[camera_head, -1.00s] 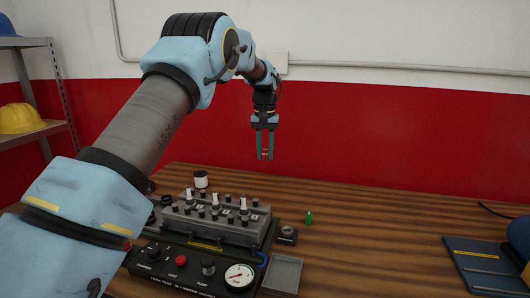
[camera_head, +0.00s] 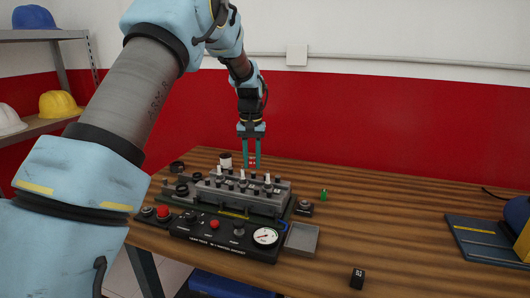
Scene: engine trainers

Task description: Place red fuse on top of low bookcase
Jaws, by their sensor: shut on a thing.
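My gripper (camera_head: 251,165) hangs pointing down above the back of the wooden table, behind the engine trainer. Its fingers are shut on a small red fuse (camera_head: 252,163), which shows only as a thin bit of red and white between the fingertips. The fuse is held against the red wall band in the picture, so its exact height above the table is hard to judge. No low bookcase can be made out in this view.
The engine trainer (camera_head: 225,237) stands on the table (camera_head: 400,215). A green fuse (camera_head: 323,196) stands to its right, with a grey tray (camera_head: 301,238) and a small black block (camera_head: 357,278) nearer. A metal shelf (camera_head: 40,36) with helmets is at left.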

